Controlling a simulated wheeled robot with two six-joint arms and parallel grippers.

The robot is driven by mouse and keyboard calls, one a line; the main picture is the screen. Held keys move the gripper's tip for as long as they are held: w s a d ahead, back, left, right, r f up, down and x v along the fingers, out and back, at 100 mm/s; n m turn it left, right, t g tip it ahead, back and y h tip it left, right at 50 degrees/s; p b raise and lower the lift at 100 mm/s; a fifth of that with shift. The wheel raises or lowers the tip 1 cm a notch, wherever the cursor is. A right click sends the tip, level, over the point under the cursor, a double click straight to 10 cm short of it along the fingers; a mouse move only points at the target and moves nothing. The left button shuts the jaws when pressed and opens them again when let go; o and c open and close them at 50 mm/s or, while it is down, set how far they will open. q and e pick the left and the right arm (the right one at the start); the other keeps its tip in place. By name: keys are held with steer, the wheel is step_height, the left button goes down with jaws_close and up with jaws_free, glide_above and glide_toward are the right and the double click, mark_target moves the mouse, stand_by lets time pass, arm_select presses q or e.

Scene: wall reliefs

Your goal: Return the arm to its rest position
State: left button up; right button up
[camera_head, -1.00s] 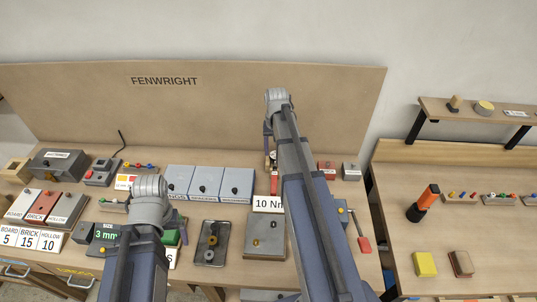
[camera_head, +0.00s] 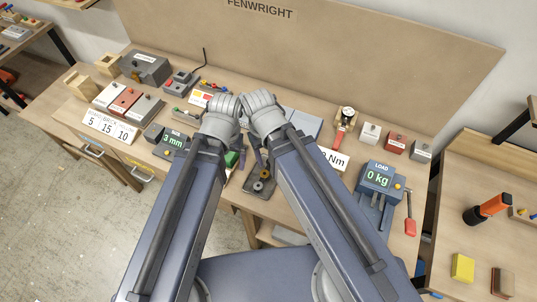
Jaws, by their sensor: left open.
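Both my arms reach up from the bottom of the head view, and their grey wrists are side by side over the middle of the workbench. My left gripper (camera_head: 239,146) is mostly hidden by its own wrist. It is open, with nothing seen in it. My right gripper (camera_head: 259,155) is just right of it, its dark fingers partly showing below the wrist. I cannot tell whether its jaws are open or shut. A dark tray with round parts (camera_head: 260,185) lies just below the grippers, and a green block (camera_head: 231,159) shows beside the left arm.
The workbench (camera_head: 215,85) has a tall back panel (camera_head: 360,60). A load display (camera_head: 380,177) and a red-handled lever (camera_head: 410,226) stand at right, labelled boxes (camera_head: 125,102) and a size display (camera_head: 173,142) at left. A second table (camera_head: 500,190) holds an orange-black tool (camera_head: 487,209).

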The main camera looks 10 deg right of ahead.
stand_by(0.3)
step_height(320, 180, down, 8)
steer(key=b, duration=0.8)
steer(key=shift+f, duration=0.1)
